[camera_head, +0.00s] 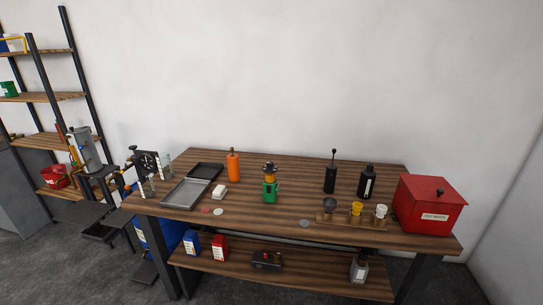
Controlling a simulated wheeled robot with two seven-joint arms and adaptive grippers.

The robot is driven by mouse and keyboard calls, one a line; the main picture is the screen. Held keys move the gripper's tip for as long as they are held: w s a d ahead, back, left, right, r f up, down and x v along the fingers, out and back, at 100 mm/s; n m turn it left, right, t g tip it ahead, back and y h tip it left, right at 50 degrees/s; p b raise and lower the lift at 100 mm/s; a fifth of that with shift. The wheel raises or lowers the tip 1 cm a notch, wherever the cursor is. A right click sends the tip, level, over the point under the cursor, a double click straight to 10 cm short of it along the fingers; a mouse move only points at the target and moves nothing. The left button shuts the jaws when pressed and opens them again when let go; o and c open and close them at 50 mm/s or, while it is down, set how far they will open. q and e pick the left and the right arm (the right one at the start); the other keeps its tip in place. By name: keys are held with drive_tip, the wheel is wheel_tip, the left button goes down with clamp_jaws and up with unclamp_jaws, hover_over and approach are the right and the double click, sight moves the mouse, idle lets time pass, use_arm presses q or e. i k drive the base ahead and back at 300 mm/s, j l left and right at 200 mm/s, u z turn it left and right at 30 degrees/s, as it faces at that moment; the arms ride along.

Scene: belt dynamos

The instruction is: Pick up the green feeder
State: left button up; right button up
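The green feeder (271,190) is most likely the small upright item near the middle of the wooden table. It has a green lower body, a yellow-orange middle and a dark top. It stands clear of the things around it, and nothing covers it. Neither of my grippers can be made out in the head view.
On the table (285,222) are an orange bottle (233,167), a grey tray (185,193), a dark bottle (368,181), a rack of small cups (350,222) and a red box (429,204). Bare wood lies right of the feeder. A shelf unit (50,97) stands left.

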sight(270, 184)
drive_tip(key=i+j+z, duration=0.15)
drive_tip(key=i+j, duration=0.25)
drive_tip(key=i, duration=0.25)
drive_tip(key=i+j+z, duration=0.15)
drive_tip(key=i+j, duration=0.3)
drive_tip(key=i, duration=0.15)
drive_tip(key=k+j, duration=0.15)
drive_tip(key=k, duration=0.25)
drive_tip(key=k+j, duration=0.15)
drive_tip(key=k, duration=0.25)
drive_tip(key=k+j, duration=0.2)
drive_tip(key=k, duration=0.2)
drive_tip(key=i, duration=0.5)
